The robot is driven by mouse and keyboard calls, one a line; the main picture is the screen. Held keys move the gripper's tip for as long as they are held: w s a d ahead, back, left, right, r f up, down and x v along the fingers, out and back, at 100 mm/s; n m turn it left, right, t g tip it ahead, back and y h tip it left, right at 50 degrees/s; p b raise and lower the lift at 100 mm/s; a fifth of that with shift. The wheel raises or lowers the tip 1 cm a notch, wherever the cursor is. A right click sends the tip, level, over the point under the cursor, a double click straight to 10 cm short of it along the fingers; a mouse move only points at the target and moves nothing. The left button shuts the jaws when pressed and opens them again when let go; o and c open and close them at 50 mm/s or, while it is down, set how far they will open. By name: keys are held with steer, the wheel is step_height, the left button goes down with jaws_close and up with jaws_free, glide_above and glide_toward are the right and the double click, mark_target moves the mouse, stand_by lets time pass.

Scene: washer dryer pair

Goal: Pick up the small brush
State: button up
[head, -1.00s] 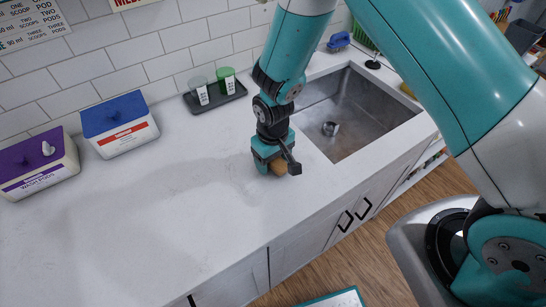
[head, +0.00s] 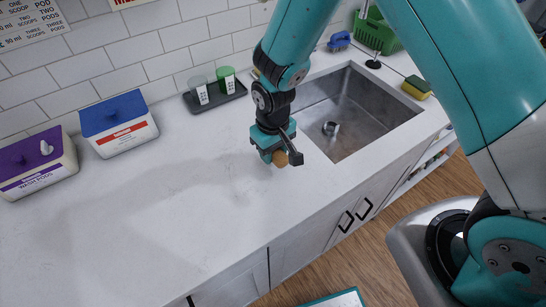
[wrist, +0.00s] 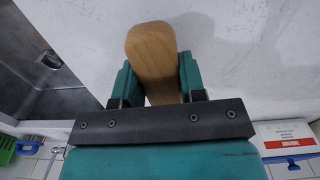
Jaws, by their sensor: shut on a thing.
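My gripper (head: 273,150) is shut on the small brush (head: 281,159), of which a tan wooden part shows. In the head view it is over the white counter, left of the sink, and seems slightly above the surface. In the wrist view the brush (wrist: 150,50) shows as a rounded wooden block between the two teal fingers of my gripper (wrist: 156,78). No bristles show in either view.
The steel sink (head: 390,118) lies to the right. A dark tray (head: 218,98) with two cups, a blue-lidded tub (head: 120,130) and a purple-lidded tub (head: 38,170) stand along the wall. A blue scrubber (head: 340,40), sponge (head: 417,87) and green basket (head: 378,35) are beyond the sink. The left counter is clear.

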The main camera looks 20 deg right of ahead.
step_height(320, 180, up, 17)
steer(key=b, duration=0.2)
steer(key=shift+b, duration=0.35)
steer(key=o, duration=0.3)
steer(key=shift+c, duration=1)
steer(key=shift+s, duration=0.1)
